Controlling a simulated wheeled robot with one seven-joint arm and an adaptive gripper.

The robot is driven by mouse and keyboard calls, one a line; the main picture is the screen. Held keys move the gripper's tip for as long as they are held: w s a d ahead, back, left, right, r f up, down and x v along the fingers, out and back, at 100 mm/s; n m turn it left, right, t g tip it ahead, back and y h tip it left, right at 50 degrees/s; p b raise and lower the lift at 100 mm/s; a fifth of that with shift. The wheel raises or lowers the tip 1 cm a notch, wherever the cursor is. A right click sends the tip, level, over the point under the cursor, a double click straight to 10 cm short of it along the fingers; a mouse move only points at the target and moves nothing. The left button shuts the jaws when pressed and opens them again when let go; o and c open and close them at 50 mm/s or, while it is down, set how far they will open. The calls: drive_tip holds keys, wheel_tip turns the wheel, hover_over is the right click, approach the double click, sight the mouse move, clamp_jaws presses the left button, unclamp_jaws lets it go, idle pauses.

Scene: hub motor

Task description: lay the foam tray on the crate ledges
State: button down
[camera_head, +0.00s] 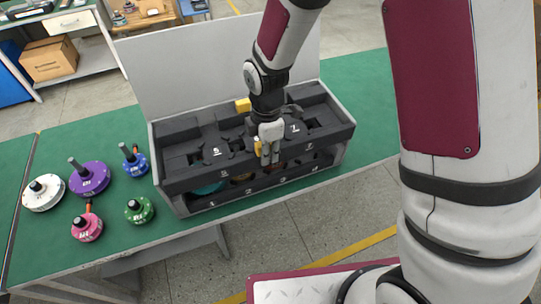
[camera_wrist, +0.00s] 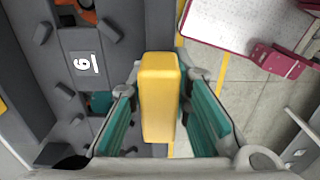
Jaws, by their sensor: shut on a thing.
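The dark foam tray (camera_head: 185,135), with numbered sockets, sits over the open grey crate (camera_head: 178,206). Its front edge shows above the lower foam layer, with a gap between them. I cannot tell whether it rests on the ledges, which are hidden. My gripper (camera_head: 268,160) is at the tray's near side, shut on a yellow handle (camera_head: 257,147). In the wrist view the handle (camera_wrist: 160,95) stands between the teal finger pads of my gripper (camera_wrist: 163,112), beside the tray (camera_wrist: 70,40) and its number 6. Another yellow handle (camera_head: 243,105) is on the far side.
A white hub motor (camera_head: 43,193), a purple one (camera_head: 89,178), a blue one (camera_head: 134,162), a pink one (camera_head: 87,228) and a green one (camera_head: 139,211) stand left on the green table (camera_head: 372,100). The crate's raised lid (camera_head: 190,75) stands behind. Table right of the crate is clear.

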drive_tip(key=w, duration=0.1)
drive_tip(key=w+b, duration=0.1)
drive_tip(key=shift+w+a, duration=0.3)
drive_tip(key=shift+a, duration=0.05)
drive_tip(key=shift+w+f, duration=0.15)
drive_tip(key=shift+f, duration=0.1)
drive_tip(key=shift+f+b, duration=1)
drive_tip(key=shift+f, duration=1.8)
drive_tip(key=shift+f, duration=0.5)
drive_tip(key=c, duration=1.4)
unclamp_jaws()
wheel_tip(320, 180, up, 12)
drive_tip(key=shift+f, duration=0.1)
